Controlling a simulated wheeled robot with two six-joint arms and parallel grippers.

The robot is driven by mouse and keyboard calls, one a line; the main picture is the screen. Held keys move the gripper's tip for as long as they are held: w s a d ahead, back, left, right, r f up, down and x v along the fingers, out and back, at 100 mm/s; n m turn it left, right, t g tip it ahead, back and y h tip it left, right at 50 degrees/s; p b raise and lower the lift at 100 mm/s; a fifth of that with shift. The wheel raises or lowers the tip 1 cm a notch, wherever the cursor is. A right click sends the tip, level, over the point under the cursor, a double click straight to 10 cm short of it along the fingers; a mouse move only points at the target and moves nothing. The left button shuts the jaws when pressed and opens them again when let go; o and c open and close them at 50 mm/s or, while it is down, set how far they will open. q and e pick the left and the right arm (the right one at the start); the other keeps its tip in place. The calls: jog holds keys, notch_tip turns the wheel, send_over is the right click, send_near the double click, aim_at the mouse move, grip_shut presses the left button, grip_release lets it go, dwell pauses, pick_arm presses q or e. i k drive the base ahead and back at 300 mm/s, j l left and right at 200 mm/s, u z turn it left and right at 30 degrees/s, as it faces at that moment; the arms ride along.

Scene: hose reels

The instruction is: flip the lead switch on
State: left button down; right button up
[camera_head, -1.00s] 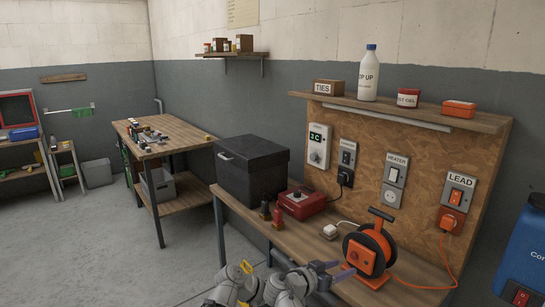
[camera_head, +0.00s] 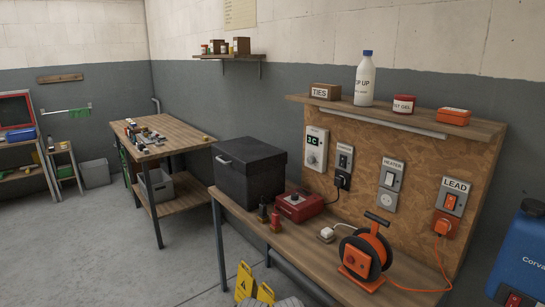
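The lead switch (camera_head: 451,202) is an orange-red rocker on a grey plate labelled LEAD, on the right part of the wooden board. An orange plug (camera_head: 442,227) sits in the socket just below it, with an orange cord running down to the orange cable reel (camera_head: 366,254) on the bench. Which way the rocker is tipped is too small to tell. Neither of my grippers shows now; only a grey rounded piece, probably part of my arm, shows at the bottom edge. Nothing touches the switch.
The heater switch (camera_head: 390,179) and another switch (camera_head: 344,160) are to the left on the board. A bottle (camera_head: 365,79) and boxes stand on the shelf above. The bench (camera_head: 313,247) holds a black case (camera_head: 250,170) and red box (camera_head: 298,204). A yellow sign (camera_head: 245,281) stands below.

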aim_at(450, 202)
jog(key=z, duration=1.25)
